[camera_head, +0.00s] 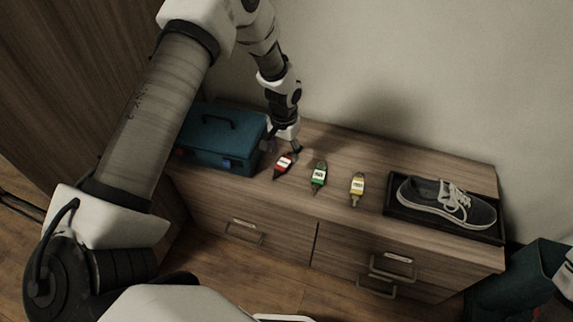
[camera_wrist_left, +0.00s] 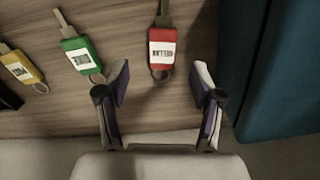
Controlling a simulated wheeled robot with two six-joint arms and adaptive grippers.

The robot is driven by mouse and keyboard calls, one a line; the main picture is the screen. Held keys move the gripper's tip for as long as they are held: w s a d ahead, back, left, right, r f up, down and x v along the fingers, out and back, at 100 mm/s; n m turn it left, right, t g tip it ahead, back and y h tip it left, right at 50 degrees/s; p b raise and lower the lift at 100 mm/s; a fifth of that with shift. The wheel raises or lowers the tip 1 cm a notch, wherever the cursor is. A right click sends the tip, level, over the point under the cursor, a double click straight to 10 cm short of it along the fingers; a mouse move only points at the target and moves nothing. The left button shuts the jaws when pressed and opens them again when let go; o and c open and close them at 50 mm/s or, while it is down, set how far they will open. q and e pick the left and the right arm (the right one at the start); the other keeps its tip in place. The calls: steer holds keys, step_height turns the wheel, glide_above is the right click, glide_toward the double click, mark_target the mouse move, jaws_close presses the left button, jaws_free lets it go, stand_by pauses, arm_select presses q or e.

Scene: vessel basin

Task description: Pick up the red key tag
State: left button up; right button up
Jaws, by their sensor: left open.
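My left gripper (camera_head: 284,147) is above the cabinet top, by the wall side of the tag. In the left wrist view the left gripper (camera_wrist_left: 161,88) is open and empty. My right gripper is not in view.
A green key tag (camera_head: 319,175) and a yellow key tag (camera_head: 357,187) lie to the right. The teal toolbox (camera_head: 212,138) stands close at left. A dark shoe (camera_head: 445,203) sits in a black tray (camera_head: 404,210) at right. The wall is close behind.

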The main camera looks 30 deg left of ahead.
mark_target(283, 164)
arm_select(q)
step_height(283, 164, down, 5)
steer(key=shift+s+a+r+b, duration=0.1)
steer(key=shift+a+r+b, duration=0.1)
steer(key=shift+b, duration=0.5)
steer(key=shift+f, duration=0.35)
steer(key=c, duration=1.2)
steer(key=shift+c, duration=0.2)
steer(key=shift+r, duration=0.15)
